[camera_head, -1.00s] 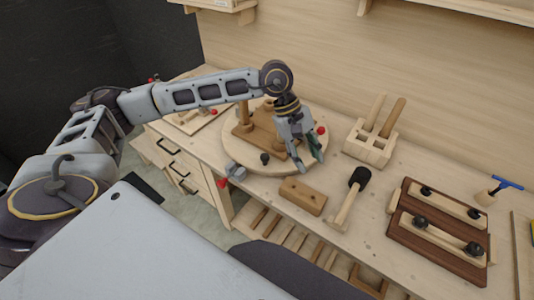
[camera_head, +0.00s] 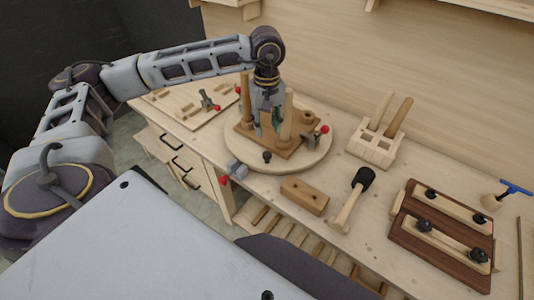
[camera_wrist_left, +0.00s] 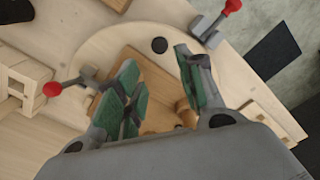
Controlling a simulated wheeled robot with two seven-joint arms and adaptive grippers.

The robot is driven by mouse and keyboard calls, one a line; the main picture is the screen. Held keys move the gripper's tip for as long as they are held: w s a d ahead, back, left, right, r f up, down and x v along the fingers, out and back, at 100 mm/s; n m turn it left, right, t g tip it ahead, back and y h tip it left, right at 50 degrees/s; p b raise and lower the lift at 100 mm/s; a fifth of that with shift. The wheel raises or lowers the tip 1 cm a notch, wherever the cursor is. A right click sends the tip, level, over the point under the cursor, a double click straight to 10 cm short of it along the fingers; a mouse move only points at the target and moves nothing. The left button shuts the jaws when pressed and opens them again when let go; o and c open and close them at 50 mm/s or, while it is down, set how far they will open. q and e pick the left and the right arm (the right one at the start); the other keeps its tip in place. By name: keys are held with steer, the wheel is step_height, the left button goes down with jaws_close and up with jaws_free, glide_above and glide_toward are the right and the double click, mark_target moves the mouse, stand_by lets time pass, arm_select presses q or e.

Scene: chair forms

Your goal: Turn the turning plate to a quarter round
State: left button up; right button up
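The turning plate (camera_head: 312,160) is a pale round wooden disc on the bench, under my left gripper. It bears a brown board (camera_head: 250,136) with upright wooden posts (camera_head: 286,120) and a red-knobbed clamp (camera_head: 318,132). A black knob (camera_head: 267,157) sits near the plate's front edge. My left gripper (camera_head: 266,132) points down over the board, between two posts. In the left wrist view the green-padded fingers (camera_wrist_left: 160,78) are apart, with nothing clearly between them. Part of a post (camera_wrist_left: 184,112) shows close to one finger; I cannot tell if they touch. My right gripper is not in view.
Another red-knobbed clamp (camera_head: 234,170) stands at the plate's front left. A wooden block (camera_head: 304,194), a mallet (camera_head: 353,198) and a tool holder (camera_head: 376,148) are to the right. A board with a clamp (camera_head: 190,105) lies on the left.

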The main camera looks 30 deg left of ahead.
mark_target(267, 153)
arm_select(q)
steer(key=shift+f+p, duration=1)
steer(key=shift+f, duration=5.8)
steer(key=shift+c, duration=0.4)
jaws_close()
